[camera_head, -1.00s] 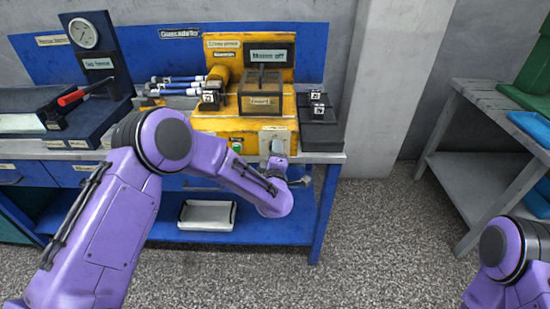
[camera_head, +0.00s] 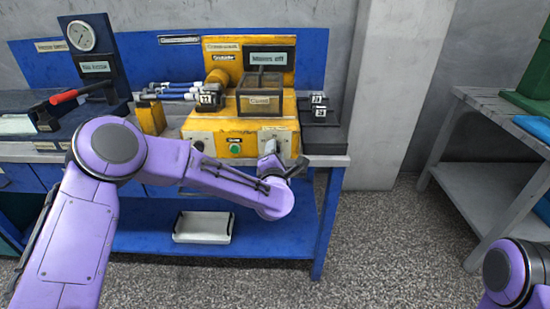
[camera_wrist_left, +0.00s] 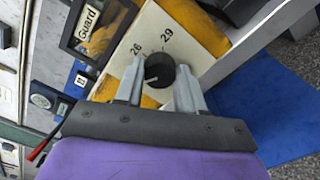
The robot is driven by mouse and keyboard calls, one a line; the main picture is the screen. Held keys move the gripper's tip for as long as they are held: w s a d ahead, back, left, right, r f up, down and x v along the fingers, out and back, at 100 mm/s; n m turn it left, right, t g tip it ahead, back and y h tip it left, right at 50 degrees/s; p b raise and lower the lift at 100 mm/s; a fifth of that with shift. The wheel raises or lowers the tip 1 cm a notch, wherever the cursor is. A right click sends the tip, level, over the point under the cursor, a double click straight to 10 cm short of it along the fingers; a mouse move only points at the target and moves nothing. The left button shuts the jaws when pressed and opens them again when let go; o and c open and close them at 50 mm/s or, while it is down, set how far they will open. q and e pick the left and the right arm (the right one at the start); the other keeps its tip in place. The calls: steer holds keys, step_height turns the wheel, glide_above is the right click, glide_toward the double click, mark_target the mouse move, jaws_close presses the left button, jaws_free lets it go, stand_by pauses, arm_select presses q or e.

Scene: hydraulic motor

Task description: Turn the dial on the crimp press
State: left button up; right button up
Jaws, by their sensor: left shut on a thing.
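The crimp press (camera_head: 230,140) is the yellow machine on the blue bench, with a display and a guard box on top. Its dial (camera_wrist_left: 158,70) is a round black knob with a white pointer line, on a pale plate (camera_wrist_left: 140,38) marked 26 and 29, in the left wrist view. My left gripper (camera_wrist_left: 159,76) is shut on the dial, one finger at each side of it. In the head view my left gripper (camera_head: 271,150) is at the press's front right plate and hides the dial. My right gripper is out of view; only part of that arm shows at lower right.
A gauge stand (camera_head: 85,50) and a red-handled tool (camera_head: 80,94) are at the left. Small black blocks (camera_head: 319,106) sit right of the press. A white tray (camera_head: 203,227) lies on the lower shelf. A grey rack (camera_head: 485,165) stands at the right, with open floor between.

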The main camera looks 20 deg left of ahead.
arm_select(q)
steer(key=shift+f+n, duration=0.1)
steer(key=shift+n, duration=0.2)
steer(key=o, duration=1)
steer(key=shift+o, duration=0.2)
steer(key=b+v, duration=0.1)
steer(key=v, duration=0.9)
steer(key=shift+s, duration=0.3)
steer(key=shift+d, duration=0.1)
